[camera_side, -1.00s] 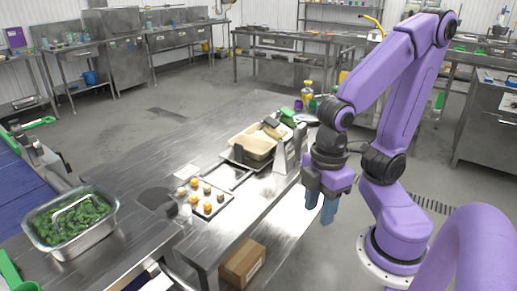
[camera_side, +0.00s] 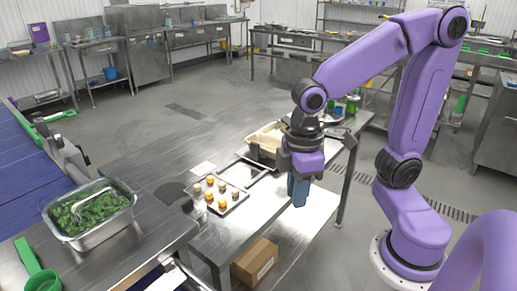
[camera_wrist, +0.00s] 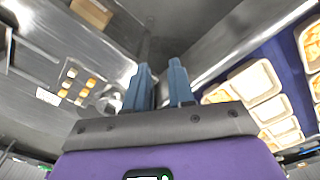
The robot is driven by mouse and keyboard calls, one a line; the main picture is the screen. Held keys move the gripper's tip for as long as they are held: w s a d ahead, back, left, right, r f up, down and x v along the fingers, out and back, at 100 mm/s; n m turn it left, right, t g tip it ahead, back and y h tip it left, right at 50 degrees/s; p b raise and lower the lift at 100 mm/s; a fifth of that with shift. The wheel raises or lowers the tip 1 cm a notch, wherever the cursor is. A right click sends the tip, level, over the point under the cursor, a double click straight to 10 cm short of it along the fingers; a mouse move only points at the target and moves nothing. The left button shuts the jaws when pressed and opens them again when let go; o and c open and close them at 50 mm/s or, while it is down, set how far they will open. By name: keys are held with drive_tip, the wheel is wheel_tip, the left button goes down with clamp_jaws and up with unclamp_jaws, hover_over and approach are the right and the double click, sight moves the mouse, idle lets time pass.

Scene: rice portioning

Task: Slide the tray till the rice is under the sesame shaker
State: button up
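My gripper (camera_side: 299,203) hangs fingers down over the right edge of the steel table in the side view. In the wrist view its two blue fingers (camera_wrist: 159,68) are apart with nothing between them. A beige tray (camera_side: 255,152) stands behind and left of the gripper, partly hidden by it. I cannot make out rice in it. The sesame shaker cannot be clearly made out; my gripper and wrist cover the area right of the beige tray. Several beige trays (camera_wrist: 262,112) show at the right of the wrist view.
A small tray (camera_side: 240,203) with several yellow and pale pieces lies on the steel table (camera_side: 160,222). A steel pan (camera_side: 98,236) of greens stands at the left. A cardboard box (camera_side: 254,262) is below the table. The blue belt (camera_side: 45,183) runs at far left.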

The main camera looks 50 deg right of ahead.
drive_tip(key=w+r+m, duration=0.2)
drive_tip(key=w+m, duration=0.1)
drive_tip(key=w, duration=1.1)
drive_tip(key=m, duration=0.8)
hover_over(255, 143)
wheel_tip(255, 143, down, 2)
wheel_tip(255, 143, down, 17)
drive_tip(key=shift+w+d+r, duration=0.1)
drive_tip(key=shift+d+r, duration=0.05)
